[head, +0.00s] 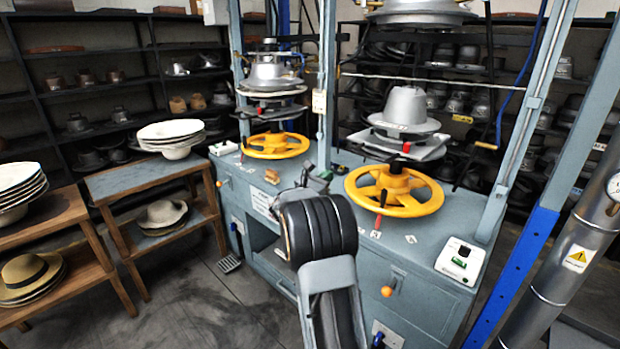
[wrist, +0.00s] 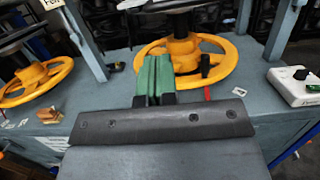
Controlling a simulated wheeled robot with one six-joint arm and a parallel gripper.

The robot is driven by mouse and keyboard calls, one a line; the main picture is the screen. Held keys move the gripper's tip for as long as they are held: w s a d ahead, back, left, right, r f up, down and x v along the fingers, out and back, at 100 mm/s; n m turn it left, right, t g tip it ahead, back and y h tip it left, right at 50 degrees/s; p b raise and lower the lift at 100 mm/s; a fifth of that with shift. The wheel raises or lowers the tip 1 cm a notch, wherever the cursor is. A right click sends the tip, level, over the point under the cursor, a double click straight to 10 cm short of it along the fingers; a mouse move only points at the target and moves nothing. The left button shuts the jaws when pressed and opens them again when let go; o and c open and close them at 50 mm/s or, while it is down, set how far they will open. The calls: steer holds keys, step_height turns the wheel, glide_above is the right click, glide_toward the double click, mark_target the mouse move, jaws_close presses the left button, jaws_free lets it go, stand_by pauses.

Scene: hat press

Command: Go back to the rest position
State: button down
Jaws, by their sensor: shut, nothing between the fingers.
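My gripper (wrist: 153,80) shows in the wrist view with its two green fingers pressed together and nothing between them. It is over the front of the blue-grey press bench (head: 345,245), in front of the right yellow handwheel (wrist: 187,58). In the head view my arm rises from the bottom middle, and its wrist hides most of the gripper. The right yellow handwheel (head: 423,197) stands to the right of my arm there. The left yellow handwheel (head: 275,145) is farther back.
A white control box with a green switch (head: 459,261) sits on the bench's right end. Wooden side tables (head: 80,215) with stacked hats stand at left. Blue upright posts (head: 515,280) and a grey cylinder (head: 575,250) stand at right. Floor (head: 190,310) is clear at lower left.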

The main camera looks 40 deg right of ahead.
steer(key=s+a+f+m+g+y, duration=0.5)
steer(key=s+a+f+m+y, duration=0.35)
steer(key=s+f+m, duration=0.3)
steer(key=s+a+r+m+t+y+p, duration=0.1)
steer(key=s+a+m+y, duration=0.1)
steer(key=a, duration=0.7)
steer(key=s+a+r+m+t+y+p, duration=0.1)
steer(key=s+a+r+m+t+y, duration=0.1)
steer(key=s+a+y, duration=0.3)
steer(key=s+a+r+m+t+y, duration=0.1)
steer(key=s+a+m+t+y, duration=0.1)
steer(key=a, duration=1.2)
steer(key=s+m+y, duration=0.1)
steer(key=m+y, duration=0.1)
steer(key=shift+s+r+y+p, duration=0.25)
steer(key=shift+r+y+p, duration=0.1)
steer(key=shift+p, duration=0.05)
steer(key=shift+d, duration=0.15)
